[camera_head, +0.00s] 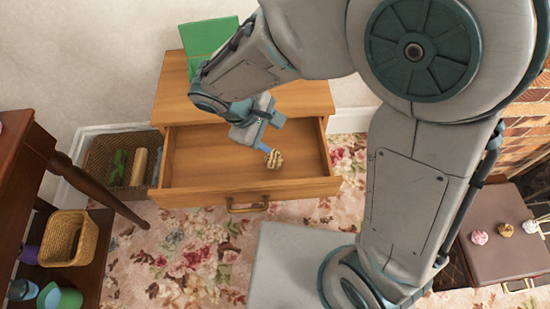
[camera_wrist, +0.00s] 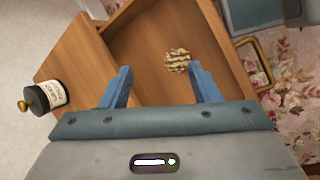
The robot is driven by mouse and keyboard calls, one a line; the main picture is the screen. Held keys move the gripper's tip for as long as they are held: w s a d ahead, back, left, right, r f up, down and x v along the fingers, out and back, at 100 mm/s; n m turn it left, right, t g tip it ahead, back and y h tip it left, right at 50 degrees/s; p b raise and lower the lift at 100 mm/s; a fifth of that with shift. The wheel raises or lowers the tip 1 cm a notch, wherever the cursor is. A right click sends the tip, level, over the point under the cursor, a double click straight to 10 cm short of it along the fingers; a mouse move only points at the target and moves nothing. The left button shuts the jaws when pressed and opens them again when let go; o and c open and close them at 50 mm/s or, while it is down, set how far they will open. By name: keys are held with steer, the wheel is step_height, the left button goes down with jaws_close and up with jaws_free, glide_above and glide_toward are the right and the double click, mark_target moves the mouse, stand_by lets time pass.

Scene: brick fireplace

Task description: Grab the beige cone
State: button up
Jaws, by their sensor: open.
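The beige cone (camera_head: 273,159) is a small, ridged, light tan lump inside the open wooden drawer (camera_head: 205,155). In the wrist view the cone (camera_wrist: 177,60) rests on the drawer floor, beyond my fingertips and nearer the right finger. My gripper (camera_head: 271,135) hangs over the drawer, pointing down, just above the cone in the head view. In the wrist view my gripper (camera_wrist: 160,70) is open, with its two blue fingers wide apart and nothing between them. Whether a finger touches the cone cannot be told.
The wooden cabinet top (camera_head: 305,97) carries a green object (camera_head: 208,42). A dark jar (camera_wrist: 45,97) shows in the wrist view. The drawer walls surround the cone. A wicker basket (camera_head: 98,165) stands left. More cones, pink (camera_head: 479,236), golden (camera_head: 505,229) and whitish (camera_head: 530,226), sit far right.

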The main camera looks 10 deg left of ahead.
mark_target(270, 158)
steer(key=s+a+f+n+t+b, duration=0.1)
steer(key=s+a+f+n+b, duration=0.15)
steer(key=a+f, duration=0.35)
steer(key=b+x, duration=0.1)
steer(key=x, duration=0.3)
steer(key=b+x, duration=0.1)
steer(key=x, duration=0.4)
steer(key=d+b+x, duration=0.1)
steer(key=b+x, duration=0.1)
steer(key=x, duration=0.3)
steer(key=shift+w+d+r, duration=0.1)
steer(key=shift+w+r, duration=0.15)
steer(key=shift+w, duration=0.15)
steer(key=c, duration=0.7)
steer(key=shift+c, duration=0.2)
steer(key=shift+r, duration=0.1)
